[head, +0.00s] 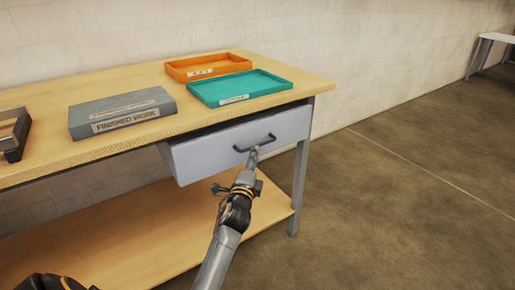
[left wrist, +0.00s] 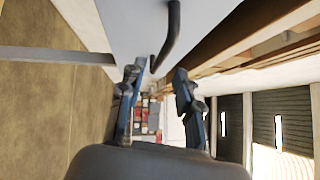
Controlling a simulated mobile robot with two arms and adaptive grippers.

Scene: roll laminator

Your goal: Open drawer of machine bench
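The bench drawer (head: 225,150) has a pale grey front with a dark bar handle (head: 255,143), under the right part of the wooden bench top (head: 50,158). A dark strip shows above the drawer front; I cannot tell how far out the drawer stands. My left gripper (head: 253,154) is at the handle, reaching from below. In the left wrist view, its two fingers (left wrist: 158,78) are spread apart. The handle (left wrist: 170,35) runs down toward the gap between them, and neither finger is clearly closed on it. My right gripper is not in view.
On the bench top are an orange tray (head: 180,76), a teal tray (head: 201,97), a grey "FINISHED WORK" block (head: 115,108) and a dark metal part (head: 14,150). A lower shelf (head: 130,240) lies below the drawer. A bench leg (head: 299,185) stands at right, with clear floor beyond.

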